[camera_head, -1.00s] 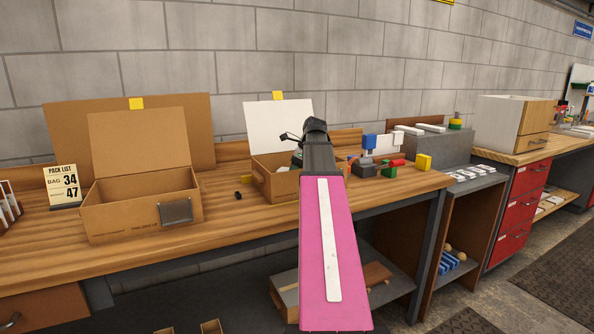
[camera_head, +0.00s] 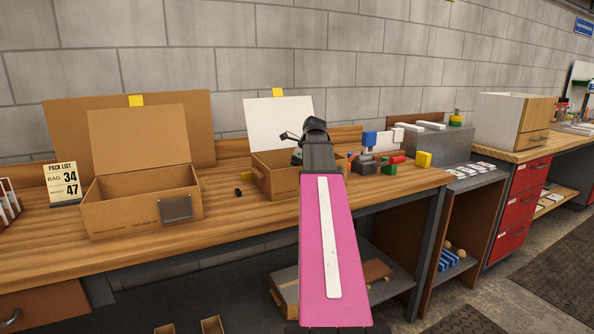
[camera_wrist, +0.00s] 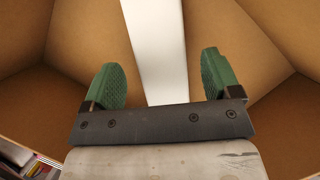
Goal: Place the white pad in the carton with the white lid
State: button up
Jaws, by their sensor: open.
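The carton with the white lid (camera_head: 281,122) stands open on the wooden bench, its brown body (camera_head: 267,184) partly hidden behind my pink arm. My arm reaches over this carton in the head view, and its fingers are mostly hidden there. In the wrist view, my gripper (camera_wrist: 162,64) is open, its two green fingers apart with brown cardboard walls around them. A long white strip, seemingly the white pad (camera_wrist: 154,35), runs between the fingers with a gap on each side. Its lower end is hidden behind the gripper's dark crossbar.
A second open carton with a brown lid (camera_head: 140,150) stands to the left, by a pack list card (camera_head: 62,184). Coloured blocks, including a yellow one (camera_head: 424,160), lie right of my arm.

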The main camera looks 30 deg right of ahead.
jog(key=shift+r, duration=0.45)
jog(key=v, duration=1.2)
dwell(0.4)
